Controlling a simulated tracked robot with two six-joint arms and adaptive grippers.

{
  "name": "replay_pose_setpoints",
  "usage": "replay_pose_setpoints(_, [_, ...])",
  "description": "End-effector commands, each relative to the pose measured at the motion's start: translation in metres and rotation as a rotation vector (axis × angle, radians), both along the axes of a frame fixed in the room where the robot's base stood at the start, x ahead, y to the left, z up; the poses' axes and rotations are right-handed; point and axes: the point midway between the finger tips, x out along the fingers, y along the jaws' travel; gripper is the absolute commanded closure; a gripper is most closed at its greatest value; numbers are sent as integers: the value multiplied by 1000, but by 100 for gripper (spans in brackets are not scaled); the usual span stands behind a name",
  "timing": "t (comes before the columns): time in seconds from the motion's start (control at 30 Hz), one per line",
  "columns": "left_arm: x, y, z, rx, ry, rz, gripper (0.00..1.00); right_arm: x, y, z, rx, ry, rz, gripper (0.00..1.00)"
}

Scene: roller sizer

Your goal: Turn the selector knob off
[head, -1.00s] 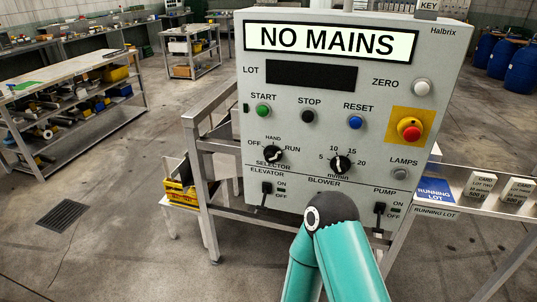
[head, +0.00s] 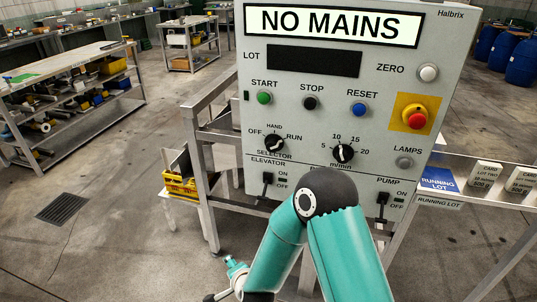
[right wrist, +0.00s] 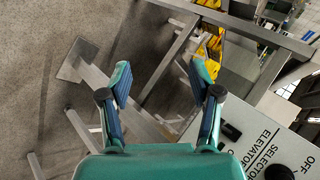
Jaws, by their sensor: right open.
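The selector knob (head: 274,144) is a black knob on the grey control panel (head: 330,115), with OFF at its upper left, HAND above and RUN at its upper right. Its grip slants from lower left to upper right, in line with RUN. In the right wrist view a black knob (right wrist: 279,172), cut by the bottom edge, sits beside the SELECTOR label. My right gripper (right wrist: 160,75) is open and empty, with the panel to its lower right. In the head view my right arm bends down to the left in front of the panel. My left gripper is not in view.
The elevator switch (head: 267,180) and speed knob (head: 343,153) are near the selector. A red emergency button (head: 416,119) is at the right. A metal frame (head: 205,150) and yellow crate (head: 181,186) stand left of the panel.

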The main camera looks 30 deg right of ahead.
Motion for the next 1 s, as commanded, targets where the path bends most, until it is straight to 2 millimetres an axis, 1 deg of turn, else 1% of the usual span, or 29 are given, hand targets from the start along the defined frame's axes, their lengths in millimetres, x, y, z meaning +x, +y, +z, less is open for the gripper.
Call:
replay_pose_setpoints(0.03, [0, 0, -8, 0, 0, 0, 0, 25, -11, 29, 81, -138, -174, 37])
replay_pose_setpoints(0.07, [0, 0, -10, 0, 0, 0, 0, 37, -19, 48, 142, -225, -283, 37])
replay_pose_setpoints(0.1, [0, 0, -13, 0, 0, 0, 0, 49, -29, 74, 227, -341, -418, 37])
replay_pose_setpoints(0.17, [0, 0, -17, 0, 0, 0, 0, 60, -45, 112, 363, -514, -599, 37])
replay_pose_setpoints(0.2, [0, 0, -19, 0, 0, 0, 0, 63, -53, 135, 455, -626, -702, 37])
replay_pose_setpoints(0.3, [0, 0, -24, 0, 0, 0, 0, 61, -72, 186, 668, -881, -902, 37])
replay_pose_setpoints(0.4, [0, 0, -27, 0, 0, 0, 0, 52, -84, 220, 835, -1073, -1028, 37])
replay_pose_setpoints(0.5, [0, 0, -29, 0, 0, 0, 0, 43, -92, 240, 944, -1199, -1097, 37])
replay_pose_setpoints(0.6, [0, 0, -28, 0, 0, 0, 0, 39, -97, 250, 997, -1259, -1128, 37])
replay_pose_setpoints(0.67, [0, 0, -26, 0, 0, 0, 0, 40, -101, 253, 1009, -1274, -1136, 37])
replay_pose_setpoints(0.87, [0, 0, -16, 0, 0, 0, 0, 56, -121, 254, 1006, -1275, -1140, 37])
replay_pose_setpoints(1.0, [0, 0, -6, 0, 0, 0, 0, 74, -143, 254, 1005, -1274, -1139, 37])
